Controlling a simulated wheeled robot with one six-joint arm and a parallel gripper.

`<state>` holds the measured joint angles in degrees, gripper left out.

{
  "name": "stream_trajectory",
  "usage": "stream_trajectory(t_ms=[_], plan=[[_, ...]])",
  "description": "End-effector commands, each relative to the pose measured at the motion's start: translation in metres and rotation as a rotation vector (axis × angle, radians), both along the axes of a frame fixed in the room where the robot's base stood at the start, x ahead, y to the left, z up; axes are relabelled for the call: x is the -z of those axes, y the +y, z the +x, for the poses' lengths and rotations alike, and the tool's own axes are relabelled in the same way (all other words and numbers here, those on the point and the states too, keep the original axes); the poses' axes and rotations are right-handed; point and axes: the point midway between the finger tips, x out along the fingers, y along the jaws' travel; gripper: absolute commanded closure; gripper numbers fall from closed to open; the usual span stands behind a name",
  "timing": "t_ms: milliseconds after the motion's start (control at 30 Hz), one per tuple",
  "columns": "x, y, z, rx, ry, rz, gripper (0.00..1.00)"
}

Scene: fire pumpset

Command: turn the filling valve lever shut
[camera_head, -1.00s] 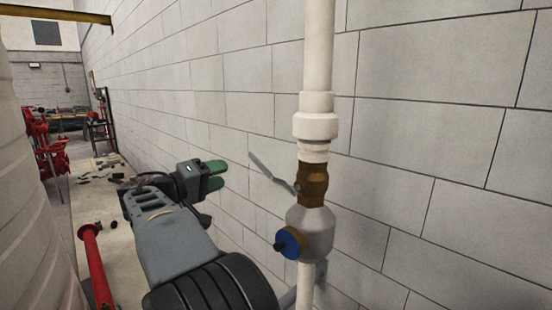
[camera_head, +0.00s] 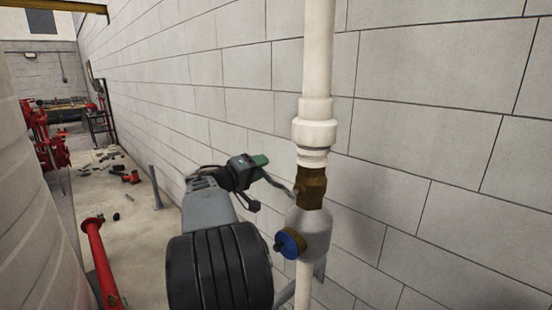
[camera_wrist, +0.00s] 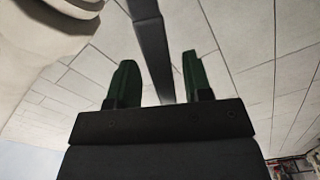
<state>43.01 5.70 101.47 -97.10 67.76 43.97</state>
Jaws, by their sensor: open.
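The filling valve has a brass body (camera_head: 311,188) on the white vertical pipe. Its thin grey lever (camera_head: 280,185) slopes up and left from the body, and its outer end is hidden behind my gripper. My gripper (camera_head: 262,161), with green fingers, is at the lever's outer part, left of the valve. In the wrist view my gripper (camera_wrist: 158,58) is open, and the dark lever (camera_wrist: 150,45) runs down between the two fingers. Gaps show on both sides, with the right finger looking closer. I cannot tell whether either finger touches it.
A grey fitting with a blue cap (camera_head: 290,243) sits just below the valve on the white pipe (camera_head: 318,60). The block wall (camera_head: 430,110) is close behind. A large pale tank (camera_head: 30,200) and a red pipe (camera_head: 98,262) stand to the left.

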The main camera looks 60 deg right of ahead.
Motion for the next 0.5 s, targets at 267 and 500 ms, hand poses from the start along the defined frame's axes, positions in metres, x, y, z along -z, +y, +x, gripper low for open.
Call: stream_trajectory(t_ms=[267,500], plan=[[-0.0001,-0.0014,-0.0007,0.0,-0.001,-0.001,0.54],[-0.0004,-0.0008,-0.0003,0.0,-0.001,-0.001,0.72]])
